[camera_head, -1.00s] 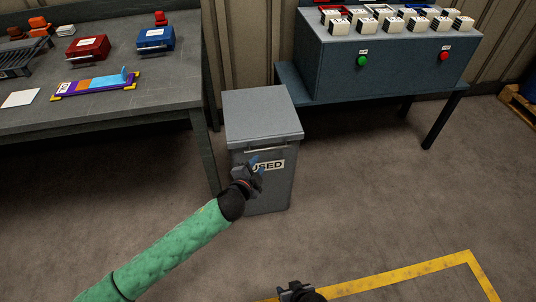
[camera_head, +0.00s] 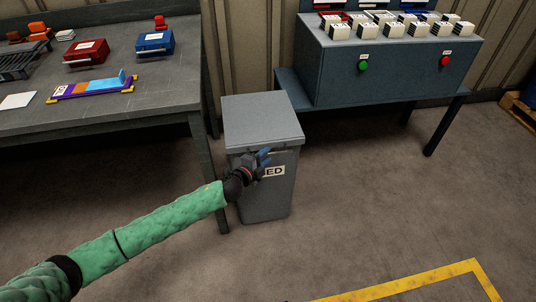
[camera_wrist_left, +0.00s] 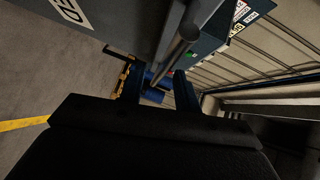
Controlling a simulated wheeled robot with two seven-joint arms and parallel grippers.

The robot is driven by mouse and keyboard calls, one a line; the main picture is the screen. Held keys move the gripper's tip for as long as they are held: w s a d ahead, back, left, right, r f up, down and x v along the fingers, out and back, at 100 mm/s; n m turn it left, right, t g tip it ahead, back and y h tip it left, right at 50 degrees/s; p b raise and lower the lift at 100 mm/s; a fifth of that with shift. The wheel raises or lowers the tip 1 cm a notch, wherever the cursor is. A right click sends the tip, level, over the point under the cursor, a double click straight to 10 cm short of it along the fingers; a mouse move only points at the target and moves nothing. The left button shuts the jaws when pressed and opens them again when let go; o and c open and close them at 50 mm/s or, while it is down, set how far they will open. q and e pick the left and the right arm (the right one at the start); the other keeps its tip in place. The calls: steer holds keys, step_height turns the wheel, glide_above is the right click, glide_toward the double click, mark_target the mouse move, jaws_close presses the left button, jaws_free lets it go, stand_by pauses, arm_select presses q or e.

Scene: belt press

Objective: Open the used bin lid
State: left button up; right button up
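The grey used bin (camera_head: 262,195) stands on the floor between the table and the press bench, and its label is partly hidden by my left gripper. Its flat lid (camera_head: 260,120) is closed. My left gripper (camera_head: 264,157) is at the front of the bin, at the height of the lid's handle, which it partly covers. In the left wrist view, the two dark blue fingers (camera_wrist_left: 158,90) are apart, and the handle bar (camera_wrist_left: 180,48) reaches toward the gap between them. I cannot tell whether they touch it. My right gripper is out of view.
A grey table (camera_head: 170,85) with a red case (camera_head: 87,51) and a blue case (camera_head: 155,43) stands at the left. The press bench (camera_head: 385,75) with green and red buttons stands at the back right. The floor (camera_head: 390,210) right of the bin is clear.

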arm_select(q)
steer(key=shift+x, duration=1.05)
jaws_close()
